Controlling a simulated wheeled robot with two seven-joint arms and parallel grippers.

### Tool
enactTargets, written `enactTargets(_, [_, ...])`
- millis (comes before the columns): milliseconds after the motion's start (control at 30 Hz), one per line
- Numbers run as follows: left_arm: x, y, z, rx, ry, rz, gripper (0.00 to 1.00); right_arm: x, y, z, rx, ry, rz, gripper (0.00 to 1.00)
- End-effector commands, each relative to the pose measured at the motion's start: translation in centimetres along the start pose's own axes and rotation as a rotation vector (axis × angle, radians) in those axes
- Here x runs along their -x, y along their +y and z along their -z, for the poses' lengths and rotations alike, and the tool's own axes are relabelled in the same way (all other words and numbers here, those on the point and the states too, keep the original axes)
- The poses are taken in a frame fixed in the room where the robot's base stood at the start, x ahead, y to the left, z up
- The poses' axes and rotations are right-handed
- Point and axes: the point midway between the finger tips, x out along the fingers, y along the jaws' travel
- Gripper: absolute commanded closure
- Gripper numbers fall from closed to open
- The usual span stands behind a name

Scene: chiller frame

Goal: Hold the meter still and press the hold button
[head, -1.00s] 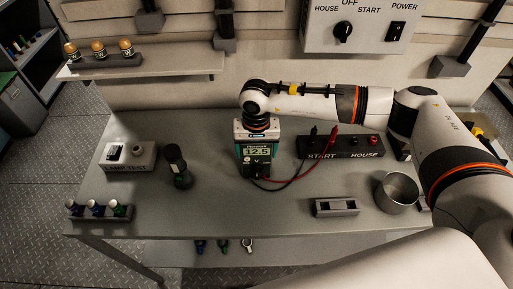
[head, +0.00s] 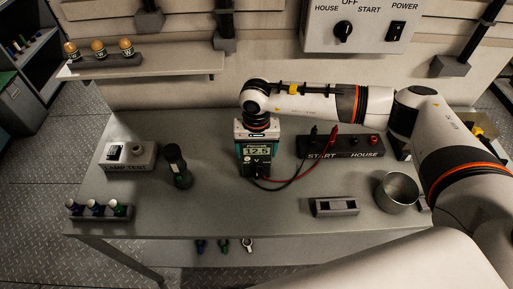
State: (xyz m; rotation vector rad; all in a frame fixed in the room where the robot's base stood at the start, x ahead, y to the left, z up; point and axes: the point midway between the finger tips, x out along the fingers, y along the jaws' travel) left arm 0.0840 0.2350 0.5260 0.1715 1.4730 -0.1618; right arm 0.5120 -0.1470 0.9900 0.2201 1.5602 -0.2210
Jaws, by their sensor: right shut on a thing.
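The meter (head: 257,152) stands upright near the middle of the table, a dark green-black box whose lit display reads about 12.5. My right gripper (head: 257,134) comes down over the top of the meter from behind and is shut on it. The fingers are mostly hidden by the gripper body and the meter. Red and black leads (head: 291,172) run from the meter's lower front to the START/HOUSE terminal block (head: 342,147). A hold button cannot be made out at this size. My left gripper is not in view.
A lamp test box (head: 128,156), a dark cylinder (head: 178,166) and a rack of small bulbs (head: 98,210) are on the left. A grey slotted block (head: 334,207) and a metal cup (head: 397,192) are on the right. The table front before the meter is clear.

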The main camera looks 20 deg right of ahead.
Motion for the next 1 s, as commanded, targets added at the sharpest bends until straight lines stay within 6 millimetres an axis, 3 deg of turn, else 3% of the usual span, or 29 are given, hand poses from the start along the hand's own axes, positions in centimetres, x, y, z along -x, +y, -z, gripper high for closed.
enactTargets(67, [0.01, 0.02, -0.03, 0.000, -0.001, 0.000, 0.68, 0.06, 0.01, -0.04, 0.000, -0.001, -0.001, 0.54])
enactTargets(267, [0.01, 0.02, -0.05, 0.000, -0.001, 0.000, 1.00, 0.06, 0.01, -0.04, 0.000, -0.001, -0.001, 0.54])
enactTargets(1000, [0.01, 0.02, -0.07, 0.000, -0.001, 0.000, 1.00, 0.07, 0.02, -0.03, 0.000, -0.001, -0.001, 0.54])
